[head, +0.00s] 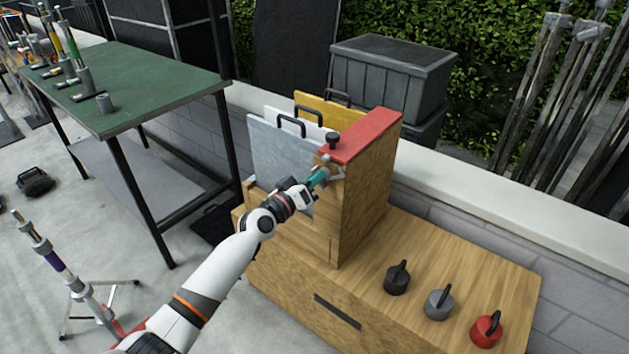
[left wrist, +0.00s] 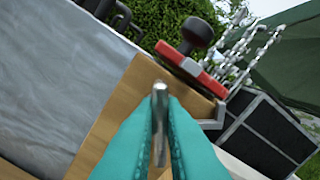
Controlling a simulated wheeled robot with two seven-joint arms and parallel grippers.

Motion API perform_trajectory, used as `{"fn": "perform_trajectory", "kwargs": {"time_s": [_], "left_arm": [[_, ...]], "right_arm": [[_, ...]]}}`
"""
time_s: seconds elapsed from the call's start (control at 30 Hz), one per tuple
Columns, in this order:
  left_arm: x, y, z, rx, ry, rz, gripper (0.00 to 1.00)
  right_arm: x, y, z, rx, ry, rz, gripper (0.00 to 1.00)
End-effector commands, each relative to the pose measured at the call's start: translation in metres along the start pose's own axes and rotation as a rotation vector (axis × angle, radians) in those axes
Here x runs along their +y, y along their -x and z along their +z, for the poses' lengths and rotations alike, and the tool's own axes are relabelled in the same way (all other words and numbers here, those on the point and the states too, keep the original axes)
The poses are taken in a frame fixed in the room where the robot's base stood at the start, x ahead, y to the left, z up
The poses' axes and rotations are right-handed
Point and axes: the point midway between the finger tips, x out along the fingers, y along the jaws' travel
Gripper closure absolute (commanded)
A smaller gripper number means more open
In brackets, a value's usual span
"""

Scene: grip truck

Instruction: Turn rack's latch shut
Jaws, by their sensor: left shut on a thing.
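The wooden rack (head: 365,195) with a red top stands on a wooden chest and holds upright panels. My left gripper (head: 322,176) is at the rack's front upper edge, just below the red top. In the left wrist view its teal fingers (left wrist: 160,125) are shut on a slim metal bar, the latch (left wrist: 160,93), which stands upright between them in that picture. A black knob (left wrist: 197,32) sits by the red top, and it also shows in the head view (head: 333,140). In the head view my fingers hide much of the latch. My right gripper is not in view.
A grey panel (head: 275,150) and a yellow panel (head: 330,112) stand in the rack. Black, grey and red round weights (head: 438,303) with handles sit on the chest top (head: 490,262). A green-topped table (head: 150,85) is at the left. A grey bin (head: 390,80) is behind.

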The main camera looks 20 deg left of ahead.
Motion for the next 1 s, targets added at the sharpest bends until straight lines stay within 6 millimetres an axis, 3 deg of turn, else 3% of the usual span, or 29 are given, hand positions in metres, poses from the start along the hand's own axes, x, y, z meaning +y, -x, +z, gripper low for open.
{"fn": "perform_trajectory", "kwargs": {"time_s": [0.6,1.0], "left_arm": [[0.0032,0.0,-0.0008,-0.001,0.585,0.0,1.0],[0.0047,0.0002,-0.0019,-0.001,0.87,0.001,1.0]], "right_arm": [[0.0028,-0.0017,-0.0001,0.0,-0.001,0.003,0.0],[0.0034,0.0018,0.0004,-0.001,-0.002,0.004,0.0]]}}
